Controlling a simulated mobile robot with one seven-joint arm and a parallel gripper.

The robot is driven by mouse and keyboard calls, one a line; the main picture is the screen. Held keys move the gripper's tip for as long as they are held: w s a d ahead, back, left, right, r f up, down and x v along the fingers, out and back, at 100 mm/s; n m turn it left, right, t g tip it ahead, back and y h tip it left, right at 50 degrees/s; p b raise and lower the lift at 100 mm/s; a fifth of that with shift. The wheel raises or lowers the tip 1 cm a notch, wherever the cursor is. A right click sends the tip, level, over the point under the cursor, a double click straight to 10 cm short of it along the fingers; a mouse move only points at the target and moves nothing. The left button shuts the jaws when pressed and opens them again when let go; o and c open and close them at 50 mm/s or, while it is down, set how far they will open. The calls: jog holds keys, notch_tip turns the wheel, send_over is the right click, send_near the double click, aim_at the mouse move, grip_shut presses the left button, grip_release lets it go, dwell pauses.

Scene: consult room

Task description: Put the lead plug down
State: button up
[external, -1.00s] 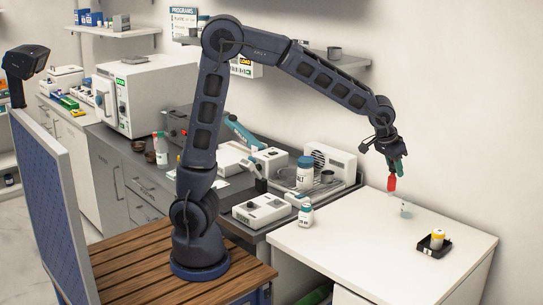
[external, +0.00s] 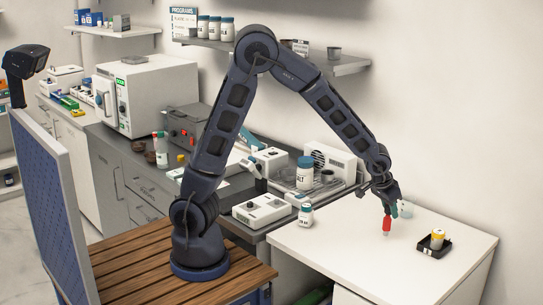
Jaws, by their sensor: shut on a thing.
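The lead plug seems to be the small red piece (external: 387,224) below my gripper (external: 388,207). My gripper is shut on it and points down over the white table (external: 330,248). The red piece's lower end is close to the tabletop; I cannot tell whether it touches. A small pale translucent cup (external: 404,209) stands just right of and behind my gripper, partly hidden by it.
A black tray (external: 425,250) with a yellow-and-white container (external: 437,239) lies to the right. The front middle of the table is clear.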

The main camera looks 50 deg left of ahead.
jog(key=shift+f, duration=0.85)
jog(key=shift+f, duration=0.15)
jog(key=o, duration=1)
jog(key=shift+c, duration=0.2)
